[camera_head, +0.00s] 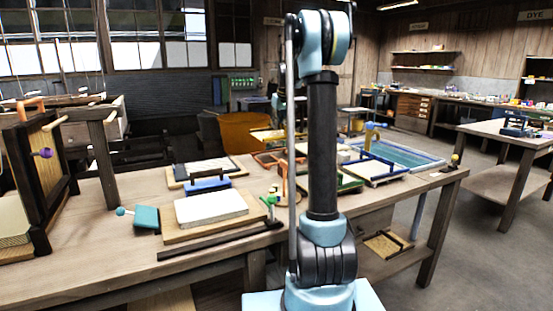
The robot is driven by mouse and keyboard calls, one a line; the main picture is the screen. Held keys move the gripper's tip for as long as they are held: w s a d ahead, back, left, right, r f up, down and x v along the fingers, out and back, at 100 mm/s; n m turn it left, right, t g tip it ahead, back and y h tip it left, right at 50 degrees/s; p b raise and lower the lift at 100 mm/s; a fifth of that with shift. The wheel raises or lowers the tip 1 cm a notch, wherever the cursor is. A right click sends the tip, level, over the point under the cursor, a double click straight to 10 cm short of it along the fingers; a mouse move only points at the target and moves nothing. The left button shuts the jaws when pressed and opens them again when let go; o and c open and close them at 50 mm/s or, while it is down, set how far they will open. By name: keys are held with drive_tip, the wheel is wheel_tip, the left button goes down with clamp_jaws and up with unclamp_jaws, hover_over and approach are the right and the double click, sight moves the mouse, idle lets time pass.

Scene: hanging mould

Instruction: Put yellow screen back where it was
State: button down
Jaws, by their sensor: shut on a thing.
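A yellow-framed screen (266,136) shows at the far side of the bench, just left of my upright arm. It looks raised above the bench, and its right part is hidden behind my arm. My gripper (281,126) is small and mostly hidden by my own arm links. It appears shut on the yellow screen's frame. An orange frame (268,158) lies nearer, below the yellow screen in the picture. Whether the two touch cannot be told.
A dark upright frame (47,175) stands left. The bench's front left is clear.

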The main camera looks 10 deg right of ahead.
sight(281, 124)
drive_tip(key=shift+a+f, duration=0.15)
drive_tip(key=shift+f, duration=4.85)
drive_tip(key=shift+f, duration=0.15)
drive_tip(key=c, duration=1.7)
unclamp_jaws()
drive_tip(key=v, duration=1.2)
